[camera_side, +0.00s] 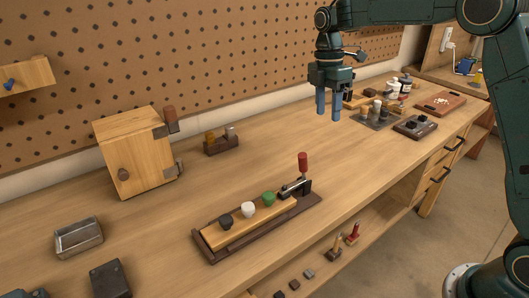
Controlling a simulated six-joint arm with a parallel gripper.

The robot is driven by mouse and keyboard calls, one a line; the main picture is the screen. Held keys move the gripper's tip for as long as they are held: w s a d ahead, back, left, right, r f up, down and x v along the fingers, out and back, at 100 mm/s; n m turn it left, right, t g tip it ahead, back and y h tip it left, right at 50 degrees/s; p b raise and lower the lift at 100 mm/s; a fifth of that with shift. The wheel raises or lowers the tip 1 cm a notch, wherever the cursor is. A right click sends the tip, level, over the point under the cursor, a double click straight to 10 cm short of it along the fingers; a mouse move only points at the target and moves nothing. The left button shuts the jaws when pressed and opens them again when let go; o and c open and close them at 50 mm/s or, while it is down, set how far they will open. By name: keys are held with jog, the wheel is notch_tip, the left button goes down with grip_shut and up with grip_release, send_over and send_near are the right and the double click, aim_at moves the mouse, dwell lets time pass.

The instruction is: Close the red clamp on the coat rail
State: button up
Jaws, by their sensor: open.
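The coat rail (236,234) is a light wooden strip on a dark base, with a black, a white and a green knob along it. The red clamp (303,163) sits at the rail's right end, its red handle standing upright above a metal arm that reaches toward the strip. I cannot tell whether the clamp's tip touches the strip. My gripper (328,116) is open and empty, its two blue fingers pointing down. It is in the air, above and to the right of the clamp in the picture, and apart from it.
A wooden cabinet (137,157) stands at the left back, beside a small rack (221,147). A metal tin (78,239) and a dark box (110,279) are at the front left. A tray (376,122) and a dark two-knob block (415,127) are at the right. The bench right of the clamp is clear.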

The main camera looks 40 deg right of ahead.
jog(key=s+a+r+m+t, duration=0.15)
jog(key=s+r+m, duration=0.25)
jog(key=s, duration=0.4)
jog(key=s+a+r+m+t, duration=0.1)
jog(key=s+r+m+t, duration=0.1)
jog(key=s+r+m, duration=0.45)
jog(key=s+a+f+m+t, duration=0.1)
jog(key=s+f+m+t, duration=0.1)
jog(key=s, duration=1)
jog(key=shift+s+f+m+t, duration=0.15)
jog(key=shift+f+m+t, duration=0.2)
jog(key=shift+f+m, duration=0.45)
jog(key=shift+a, duration=0.1)
jog(key=shift+s+a+f+m+t, duration=0.15)
jog(key=shift+s+f+m, duration=0.25)
jog(key=shift+s, duration=0.25)
jog(key=shift+s+d+f+m+t, duration=0.1)
jog(key=shift+s+f+m+t, duration=0.1)
jog(key=shift+s+f+m, duration=0.3)
jog(key=shift+s+a+f+m+t, duration=0.15)
jog(key=shift+s+f, duration=0.15)
jog(key=shift+s, duration=0.45)
